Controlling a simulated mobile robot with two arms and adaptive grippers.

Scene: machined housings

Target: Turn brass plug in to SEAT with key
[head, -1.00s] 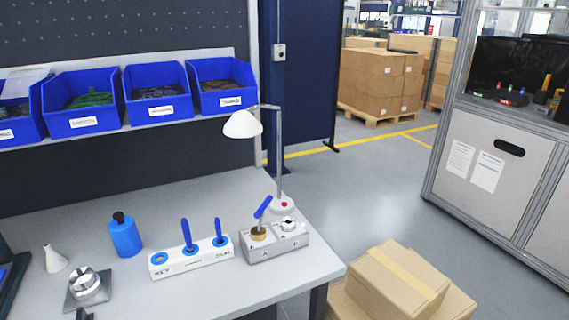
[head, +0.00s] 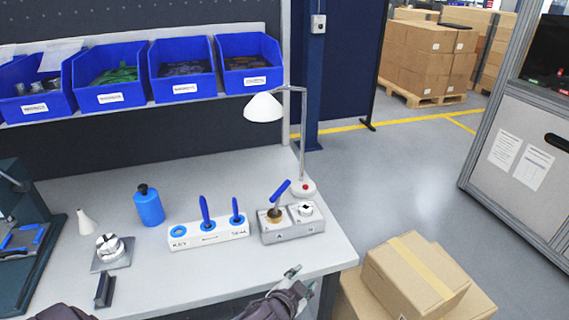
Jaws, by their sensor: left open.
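The brass plug (head: 275,218) sits in the left part of a grey metal housing (head: 292,231) near the bench's right front. A key with a blue handle (head: 281,189) stands in the plug, its handle tilted up to the right. The marks on the housing are too small to read, so I cannot tell the plug's turn relative to SEAT. My left gripper (head: 301,280) is at the bottom centre, open and empty, its fingertips apart in front of the bench edge and below the housing in the picture. My right gripper is not in view.
A white rack (head: 208,239) with blue-handled tools stands left of the housing. A lamp (head: 264,107) rises behind it. A blue bottle (head: 149,208), a white cone-shaped bottle (head: 87,224) and a round metal fixture (head: 110,246) stand farther left. Cardboard boxes (head: 408,272) stand right of the bench.

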